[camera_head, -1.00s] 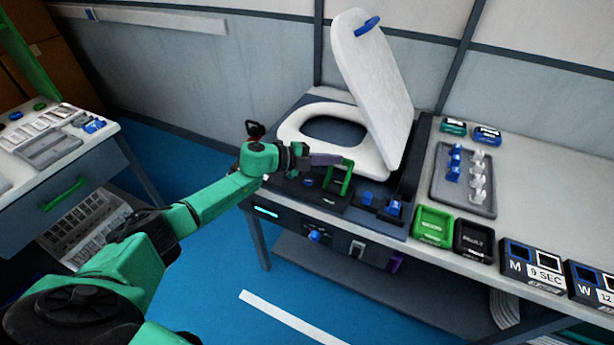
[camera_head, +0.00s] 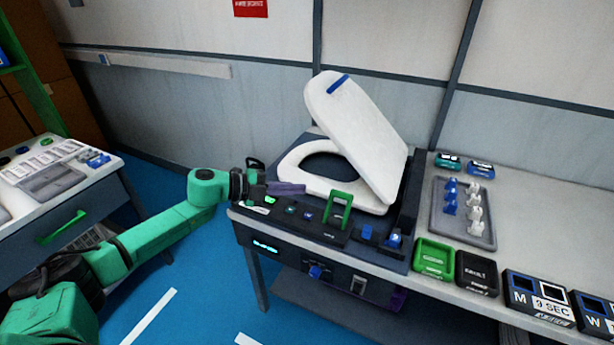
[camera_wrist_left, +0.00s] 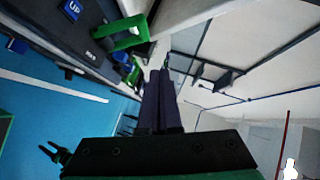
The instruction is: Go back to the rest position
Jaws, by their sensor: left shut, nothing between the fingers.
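My left gripper (camera_head: 290,189) is shut and empty, pointing right above the front left part of the toilet test station (camera_head: 300,225). In the left wrist view its two dark fingers (camera_wrist_left: 160,100) lie together with nothing between them. The green frame handle (camera_head: 340,207) stands just right of the fingertips, apart from them as far as I can tell. The white toilet seat (camera_head: 345,190) lies flat behind the gripper, and its lid (camera_head: 357,130) is raised and leans back. My right gripper is not in view.
A grey tray (camera_head: 490,236) with blue and white pieces lies on the bench to the right. A green bin (camera_head: 434,258) and a black bin (camera_head: 477,272) stand at its front. Another table (camera_head: 100,185) stands at left, with open blue floor (camera_head: 190,285) between.

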